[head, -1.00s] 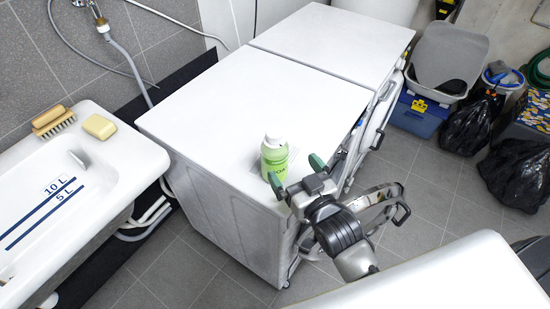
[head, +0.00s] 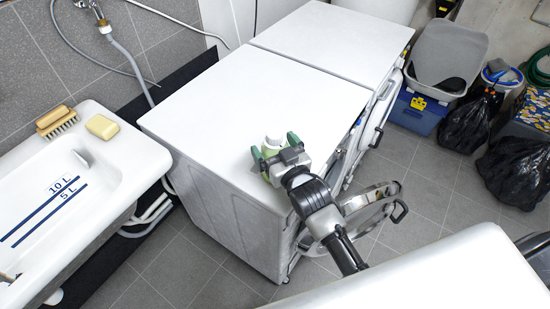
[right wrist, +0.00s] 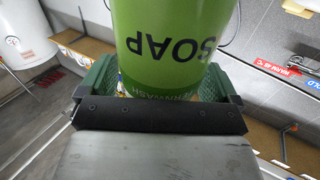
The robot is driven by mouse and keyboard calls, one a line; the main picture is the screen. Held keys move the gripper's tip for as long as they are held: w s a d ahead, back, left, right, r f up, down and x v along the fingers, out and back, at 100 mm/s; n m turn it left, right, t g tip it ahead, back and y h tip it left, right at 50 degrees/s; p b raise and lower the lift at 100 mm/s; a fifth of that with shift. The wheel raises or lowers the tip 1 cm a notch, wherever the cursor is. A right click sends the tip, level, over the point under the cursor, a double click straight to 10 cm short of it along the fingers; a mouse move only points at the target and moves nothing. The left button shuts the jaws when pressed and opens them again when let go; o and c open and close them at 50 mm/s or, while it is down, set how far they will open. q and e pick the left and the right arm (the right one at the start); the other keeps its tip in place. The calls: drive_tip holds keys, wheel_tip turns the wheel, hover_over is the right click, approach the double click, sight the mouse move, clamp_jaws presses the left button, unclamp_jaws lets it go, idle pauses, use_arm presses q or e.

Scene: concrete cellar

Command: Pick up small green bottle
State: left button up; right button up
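The small green bottle (head: 271,153) with a white cap stands near the front edge of the white machine top. In the head view it is partly hidden by my right gripper (head: 275,150). My right gripper's green fingertips are on either side of the bottle, set wide apart. In the right wrist view the bottle (right wrist: 165,45) fills the space between the fingers (right wrist: 160,88) and shows "SOAP" upside down. A small gap seems to show beside the left finger; firm contact is not visible. My left gripper is not in view.
The rest of the white machine top (head: 270,90) is clear. A sink (head: 95,175) is at the left, with a brush (head: 56,121) and a yellow sponge (head: 102,126) on its rim. Bins and black bags (head: 516,170) stand on the floor at the right.

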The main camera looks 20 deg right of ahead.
drive_tip(key=c, duration=1.2)
drive_tip(key=shift+c, duration=0.2)
drive_tip(key=shift+r, duration=0.1)
